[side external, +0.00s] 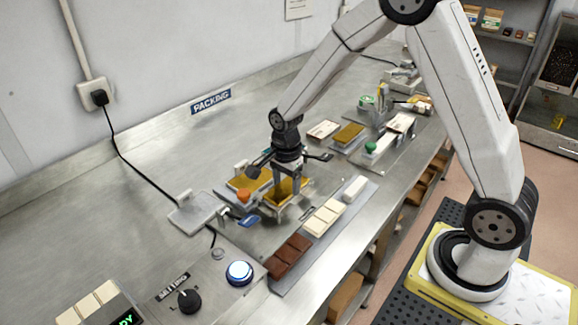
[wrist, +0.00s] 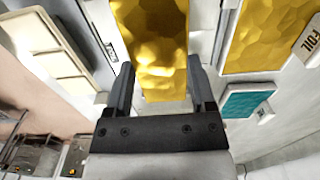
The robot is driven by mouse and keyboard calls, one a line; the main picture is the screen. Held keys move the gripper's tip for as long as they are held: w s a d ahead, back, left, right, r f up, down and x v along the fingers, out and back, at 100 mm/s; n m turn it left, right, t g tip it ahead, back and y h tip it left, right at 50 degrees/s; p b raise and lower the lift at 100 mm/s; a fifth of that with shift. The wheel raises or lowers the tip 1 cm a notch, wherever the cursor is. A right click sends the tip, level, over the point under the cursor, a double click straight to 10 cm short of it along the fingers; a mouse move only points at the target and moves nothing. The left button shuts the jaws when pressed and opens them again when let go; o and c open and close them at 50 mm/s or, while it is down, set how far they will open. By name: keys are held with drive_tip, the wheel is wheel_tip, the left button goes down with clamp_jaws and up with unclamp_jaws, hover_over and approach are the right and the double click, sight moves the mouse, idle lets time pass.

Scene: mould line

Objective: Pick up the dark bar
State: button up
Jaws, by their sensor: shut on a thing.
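The dark bar (side external: 288,257), brown and segmented, lies on the grey strip near the front edge of the bench in the side view, apart from my gripper. My gripper (side external: 287,188) points down over the middle of the bench, behind and above the dark bar in the picture. Its fingers are shut on a gold, crinkled piece (wrist: 155,45), which shows between them in the wrist view. The lower fingertips are partly hidden. The dark bar cannot be made out in the wrist view.
A second gold piece (wrist: 260,35) sits beside it, near a FOIL tag (wrist: 308,42). A cream bar (side external: 325,218) and a white bar (side external: 355,188) share the strip with the dark bar. A lit button (side external: 239,272) and a knob (side external: 189,299) are at the front left. The back left bench is clear.

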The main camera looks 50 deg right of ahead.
drive_tip(key=shift+r, duration=0.45)
drive_tip(key=s+r, duration=1.1)
drive_tip(key=s, duration=0.3)
drive_tip(key=shift+a, duration=0.25)
idle(0.3)
drive_tip(key=shift+w+d+f, duration=0.35)
drive_tip(key=shift+d+f, duration=0.7)
drive_tip(key=shift+d, duration=1.4)
drive_tip(key=shift+w+d+f, duration=0.4)
drive_tip(key=shift+d+f, duration=0.7)
drive_tip(key=shift+d, duration=1.4)
drive_tip(key=shift+w+d+f, duration=0.35)
drive_tip(key=shift+d+f, duration=0.7)
drive_tip(key=shift+d, duration=1.4)
